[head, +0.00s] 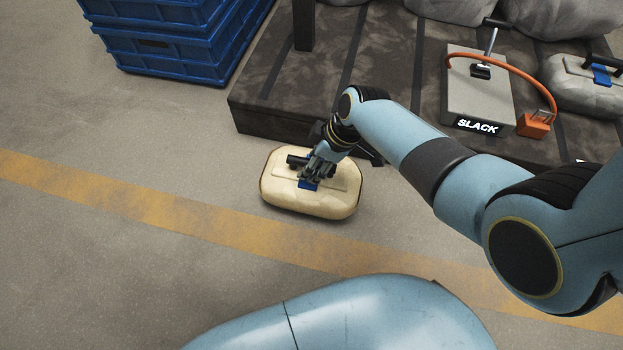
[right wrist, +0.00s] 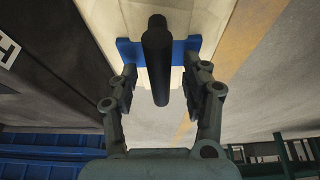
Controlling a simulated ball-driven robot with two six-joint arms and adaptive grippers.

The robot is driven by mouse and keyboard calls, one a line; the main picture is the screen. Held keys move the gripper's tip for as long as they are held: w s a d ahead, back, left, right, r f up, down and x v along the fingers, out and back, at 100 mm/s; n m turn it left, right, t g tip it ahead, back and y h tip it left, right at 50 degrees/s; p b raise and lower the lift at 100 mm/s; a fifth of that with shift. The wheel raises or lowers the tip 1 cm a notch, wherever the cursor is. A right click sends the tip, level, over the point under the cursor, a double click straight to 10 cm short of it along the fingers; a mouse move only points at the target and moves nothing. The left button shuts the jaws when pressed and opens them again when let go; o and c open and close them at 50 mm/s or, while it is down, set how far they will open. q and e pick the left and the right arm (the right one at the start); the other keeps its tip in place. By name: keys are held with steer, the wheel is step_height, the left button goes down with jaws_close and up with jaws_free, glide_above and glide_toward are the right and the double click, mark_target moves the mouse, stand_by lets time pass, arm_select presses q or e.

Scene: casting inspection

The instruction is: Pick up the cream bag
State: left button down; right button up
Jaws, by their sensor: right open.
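The cream bag (head: 335,207) lies on the floor just in front of the dark platform in the head view. It has a black bar handle and a blue patch on top. My right gripper (head: 308,176) is over its top, at the handle. In the right wrist view, the bag (right wrist: 208,20) is at the top, and the black handle (right wrist: 157,60) runs between the two open fingers of the gripper (right wrist: 165,95). The fingers stand apart on either side of the handle. My left gripper is not in view.
The dark platform (head: 262,100) carries a grey plate labelled SLACK (head: 470,95), an orange curved cable (head: 515,68) and a grey bag (head: 585,95). Blue crates (head: 165,55) are stacked at the upper left. A yellow line (head: 130,197) crosses open floor.

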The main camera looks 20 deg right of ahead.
steer(key=shift+f, duration=0.15)
jaws_close()
stand_by(0.4)
steer(key=shift+w, duration=0.15)
